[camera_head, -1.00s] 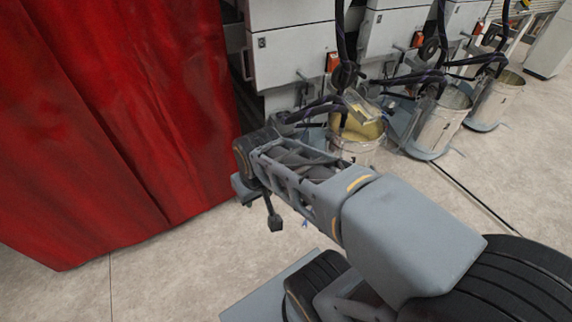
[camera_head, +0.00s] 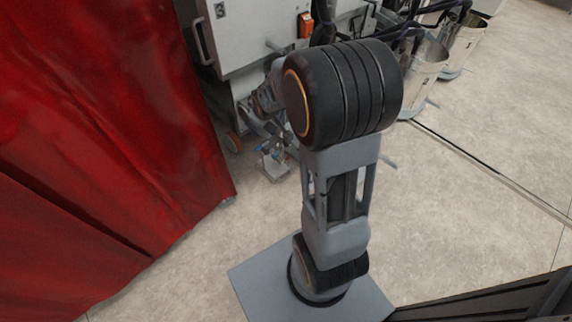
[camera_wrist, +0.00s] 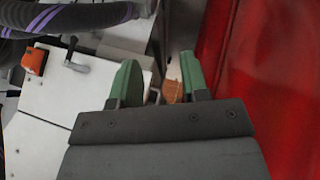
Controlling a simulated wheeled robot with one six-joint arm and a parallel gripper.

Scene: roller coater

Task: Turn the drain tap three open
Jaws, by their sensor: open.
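I cannot tell for certain which part is drain tap three. In the wrist view a small grey lever (camera_wrist: 75,57) stands on a white panel, left of my gripper. My gripper (camera_wrist: 160,82) is open, its two green-padded fingers apart, with nothing held. A brown-orange part (camera_wrist: 173,91) shows between the fingers, beyond them; whether it touches them is unclear. In the head view a small metal lever (camera_head: 276,46) sits on the white machine front. My own arm hides much of the area around my gripper there.
A red curtain (camera_head: 95,140) hangs at the left, close to the machine cabinet (camera_head: 240,30). An orange box (camera_head: 305,25) is on the cabinet; it also shows in the wrist view (camera_wrist: 35,61). Metal buckets (camera_head: 424,75) stand at the upper right. Dark hoses (camera_wrist: 70,17) cross the wrist view.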

